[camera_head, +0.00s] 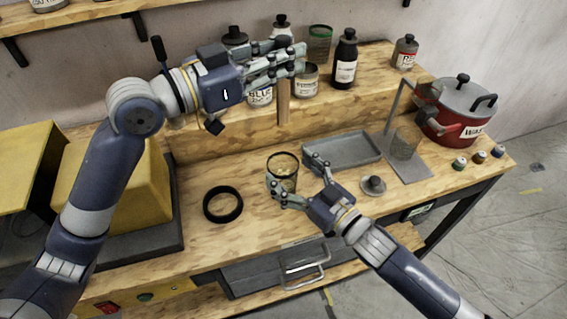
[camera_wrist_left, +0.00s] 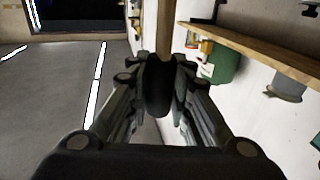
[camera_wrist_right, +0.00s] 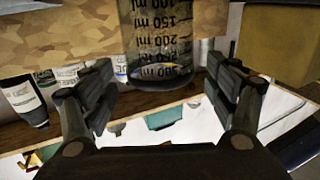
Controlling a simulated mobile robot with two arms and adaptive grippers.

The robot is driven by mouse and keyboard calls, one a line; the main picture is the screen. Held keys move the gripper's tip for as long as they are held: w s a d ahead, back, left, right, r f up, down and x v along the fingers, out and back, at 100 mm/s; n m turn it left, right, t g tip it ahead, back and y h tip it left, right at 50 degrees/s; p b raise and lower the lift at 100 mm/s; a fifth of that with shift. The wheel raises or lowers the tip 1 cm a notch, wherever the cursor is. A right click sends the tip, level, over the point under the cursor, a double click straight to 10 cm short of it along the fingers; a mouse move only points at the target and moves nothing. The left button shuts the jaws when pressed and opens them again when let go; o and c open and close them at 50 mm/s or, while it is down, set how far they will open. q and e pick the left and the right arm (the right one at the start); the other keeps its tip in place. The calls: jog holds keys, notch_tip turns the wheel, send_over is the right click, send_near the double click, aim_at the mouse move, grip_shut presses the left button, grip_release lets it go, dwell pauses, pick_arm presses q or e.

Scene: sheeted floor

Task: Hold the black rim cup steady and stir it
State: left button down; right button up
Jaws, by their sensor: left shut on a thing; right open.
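The black rim cup (camera_head: 283,181) is clear and stands upright on the bench. In the right wrist view the cup (camera_wrist_right: 160,45) shows black millilitre marks. My right gripper (camera_head: 293,182) is open, with its fingers on either side of the cup; I cannot tell whether they touch it. My left gripper (camera_head: 300,62) is shut on a wooden-shafted stirrer, held above and behind the cup. The stirrer's wooden shaft (camera_head: 283,104) points down, clear of the cup. In the left wrist view, a black part of the stirrer (camera_wrist_left: 157,88) sits between the fingers.
A black ring (camera_head: 209,205) lies left of the cup. A red pot (camera_head: 450,124) stands further right. Bottles, including a black one (camera_head: 345,62), line the raised shelf behind.

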aim_at(274, 157)
jog(key=shift+x, duration=1.6)
jog(key=c, duration=1.3)
